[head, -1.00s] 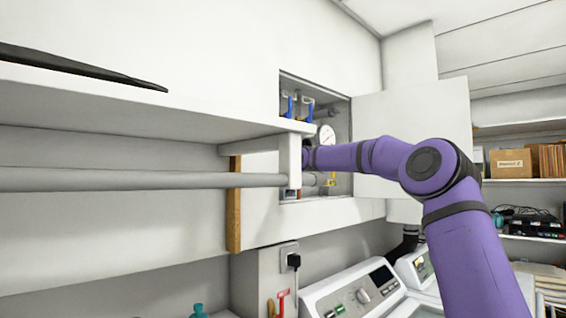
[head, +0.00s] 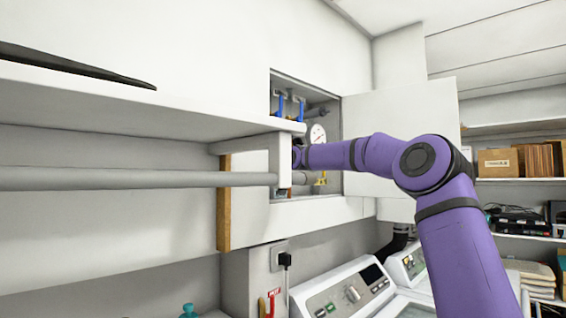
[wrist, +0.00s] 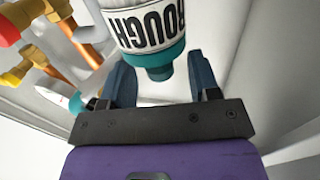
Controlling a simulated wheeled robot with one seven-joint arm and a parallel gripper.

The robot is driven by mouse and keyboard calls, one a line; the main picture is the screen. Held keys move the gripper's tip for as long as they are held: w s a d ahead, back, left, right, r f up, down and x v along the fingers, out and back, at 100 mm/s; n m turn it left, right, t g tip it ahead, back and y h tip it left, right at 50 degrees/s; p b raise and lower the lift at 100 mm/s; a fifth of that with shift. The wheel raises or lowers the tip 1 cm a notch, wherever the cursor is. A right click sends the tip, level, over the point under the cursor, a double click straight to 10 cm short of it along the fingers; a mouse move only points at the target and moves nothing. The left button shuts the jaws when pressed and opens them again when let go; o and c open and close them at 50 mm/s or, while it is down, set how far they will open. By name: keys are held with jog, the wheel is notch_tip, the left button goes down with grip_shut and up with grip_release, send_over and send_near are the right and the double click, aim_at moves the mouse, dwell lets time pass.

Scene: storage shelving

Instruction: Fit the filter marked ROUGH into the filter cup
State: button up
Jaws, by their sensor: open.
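The filter marked ROUGH (wrist: 150,28) shows at the top of the wrist view, a white cylinder with upside-down black lettering and a teal lower end (wrist: 158,66). My gripper (wrist: 161,64) is open, with one dark blue finger on each side of the teal end. Gaps show between the fingers and the filter. The filter's upper part is cut off by the frame edge. In the head view my arm reaches into an open wall cabinet (head: 330,125), and the gripper is hidden behind a white shelf bracket. I cannot pick out the filter cup in either view.
The cabinet holds blue-handled valves (head: 280,104), a round gauge (head: 317,134) and pipes; its door (head: 400,130) stands open. In the wrist view, red and yellow valve fittings (wrist: 22,55) and copper pipe lie at left. A shelf with a grey rail (head: 130,178) runs left.

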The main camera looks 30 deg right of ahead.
jog(key=s, duration=1)
jog(key=shift+d, duration=0.2)
